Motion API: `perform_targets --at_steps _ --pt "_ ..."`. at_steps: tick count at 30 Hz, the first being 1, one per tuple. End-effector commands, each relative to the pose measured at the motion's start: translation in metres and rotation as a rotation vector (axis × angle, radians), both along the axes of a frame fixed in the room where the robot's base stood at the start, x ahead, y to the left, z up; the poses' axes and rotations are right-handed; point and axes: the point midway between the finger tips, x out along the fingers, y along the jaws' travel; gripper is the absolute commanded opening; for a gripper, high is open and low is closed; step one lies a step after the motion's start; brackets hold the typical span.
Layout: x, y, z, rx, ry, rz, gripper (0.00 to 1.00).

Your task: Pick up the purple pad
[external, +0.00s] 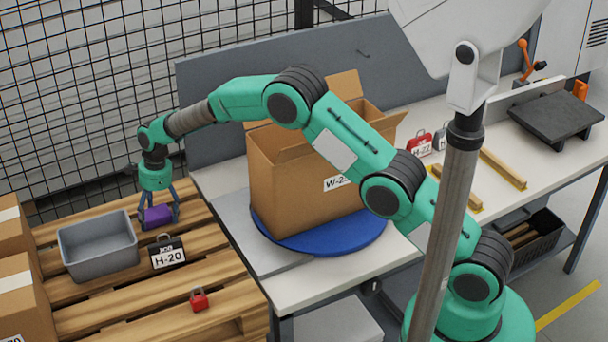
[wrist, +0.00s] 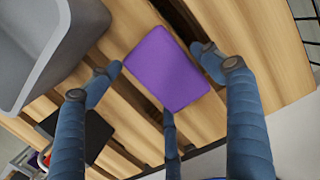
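The purple pad (external: 157,217) lies at the pallet's upper right, just right of the grey bin. In the wrist view the pad (wrist: 166,68) is a flat, rounded rectangle, lying tilted across the picture. My gripper (external: 159,212) points down over the pad with its fingers spread on either side. In the wrist view the gripper (wrist: 157,60) is open, with a blue finger to the left and right of the pad and a third below it. No finger is clearly closed on the pad. Whether any fingertip touches it cannot be told.
The grey bin (external: 98,245) stands close left of the pad. Cardboard boxes (external: 18,285) stand at left. An open carton (external: 300,185) on a blue disc is at right.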

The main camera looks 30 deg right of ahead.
Motion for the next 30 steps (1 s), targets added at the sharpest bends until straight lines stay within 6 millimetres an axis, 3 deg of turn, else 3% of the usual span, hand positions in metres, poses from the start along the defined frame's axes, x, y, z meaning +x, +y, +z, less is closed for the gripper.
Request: perform_targets --at_steps 1,3,17,23,30 --pt "0.000 0.000 0.000 0.000 0.000 0.000 0.64" --pt "0.000 0.000 0.000 0.000 0.000 0.000 0.53" --pt "0.000 0.000 0.004 0.000 0.000 0.000 0.53" --pt "0.000 0.000 0.022 0.001 -0.001 0.000 0.53" --pt "0.001 0.000 0.058 0.001 -0.002 0.001 0.53"
